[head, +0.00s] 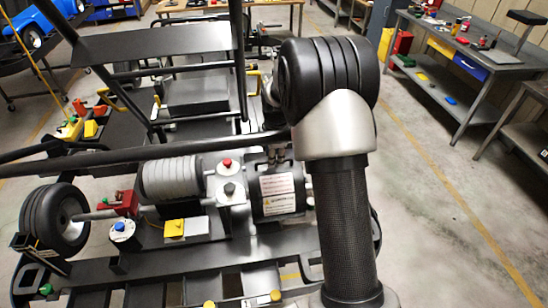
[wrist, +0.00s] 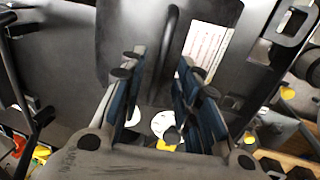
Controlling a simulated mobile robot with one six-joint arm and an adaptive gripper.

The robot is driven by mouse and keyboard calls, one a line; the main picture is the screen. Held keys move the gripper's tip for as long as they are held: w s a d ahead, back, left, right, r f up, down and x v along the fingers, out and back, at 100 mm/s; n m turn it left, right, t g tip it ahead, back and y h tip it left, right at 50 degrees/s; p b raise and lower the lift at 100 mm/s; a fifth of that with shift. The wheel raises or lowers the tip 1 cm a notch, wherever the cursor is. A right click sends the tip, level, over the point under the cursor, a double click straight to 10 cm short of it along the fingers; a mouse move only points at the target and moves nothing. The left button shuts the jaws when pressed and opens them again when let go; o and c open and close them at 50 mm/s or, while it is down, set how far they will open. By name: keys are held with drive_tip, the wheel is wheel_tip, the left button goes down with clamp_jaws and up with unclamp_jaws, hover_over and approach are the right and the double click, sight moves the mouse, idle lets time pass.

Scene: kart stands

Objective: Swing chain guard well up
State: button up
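In the wrist view, a dark panel (wrist: 115,30) with a raised black bar handle (wrist: 170,45) and a white label with red print (wrist: 207,48) fills the upper middle; it looks like the chain guard. My gripper (wrist: 162,62) is open, its two blue-and-black fingers apart. The handle shows in the gap between the fingertips, and nothing is gripped. I cannot tell how far the handle is beyond the tips. In the head view, a black housing with a similar label (head: 277,187) stands left of my arm. My gripper cannot be made out there.
In the head view, the kart frame has a ribbed grey cylinder (head: 172,177), a wheel (head: 57,220) and dark tubes (head: 130,155) across it. A workbench (head: 470,65) stands at the right. Floor (head: 440,190) right of my arm is clear.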

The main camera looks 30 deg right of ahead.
drive_tip(key=shift+w+f, duration=0.1)
drive_tip(key=shift+f, duration=0.5)
drive_tip(key=shift+c, duration=0.5)
clamp_jaws()
